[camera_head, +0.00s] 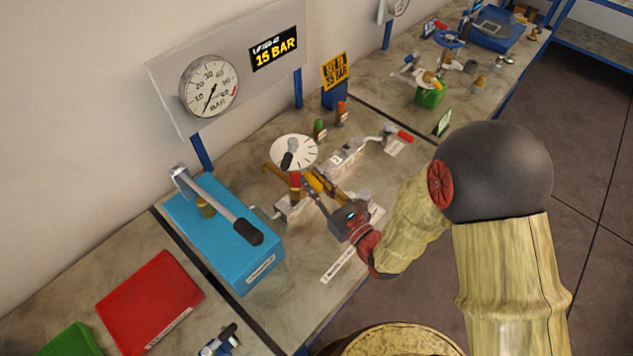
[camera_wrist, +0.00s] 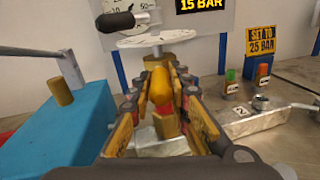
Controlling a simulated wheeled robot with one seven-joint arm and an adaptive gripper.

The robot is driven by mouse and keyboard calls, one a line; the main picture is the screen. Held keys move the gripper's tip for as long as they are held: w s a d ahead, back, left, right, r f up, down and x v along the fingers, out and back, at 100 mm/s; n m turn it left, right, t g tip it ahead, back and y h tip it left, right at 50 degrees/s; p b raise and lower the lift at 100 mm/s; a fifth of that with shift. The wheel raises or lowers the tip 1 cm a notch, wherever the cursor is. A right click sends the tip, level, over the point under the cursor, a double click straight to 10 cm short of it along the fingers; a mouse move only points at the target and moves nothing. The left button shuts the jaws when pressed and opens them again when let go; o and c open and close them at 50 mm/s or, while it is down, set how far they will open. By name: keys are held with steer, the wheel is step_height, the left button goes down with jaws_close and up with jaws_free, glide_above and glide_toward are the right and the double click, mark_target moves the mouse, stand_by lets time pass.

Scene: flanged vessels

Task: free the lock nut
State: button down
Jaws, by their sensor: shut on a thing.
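A brass valve fitting (camera_wrist: 166,122) stands upright below a white graduated disc (camera_wrist: 157,39) with a dark-handled crank on top. The disc also shows in the head view (camera_head: 297,153). The lock nut (camera_wrist: 168,62) appears to be the gold part just under the disc. My gripper (camera_wrist: 160,78) reaches in from the front, with its yellow-padded fingers on both sides of the gold part, shut on it. In the head view, my gripper (camera_head: 301,181) is at the fitting below the disc. The fingers partly hide the nut, so its threads and exact contact cannot be seen.
A blue pump box (camera_head: 228,228) with a long lever stands left of the fitting. A pressure gauge (camera_head: 210,87) and a 15 BAR sign (camera_head: 274,49) are on the panel behind. A second valve block (camera_head: 341,158), small bottles (camera_head: 320,130) and a yellow sign (camera_head: 335,70) are nearby.

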stand_by(0.3)
steer(key=c, duration=1.7)
jaws_free()
steer(key=shift+o, duration=0.2)
steer(key=v, duration=1.2)
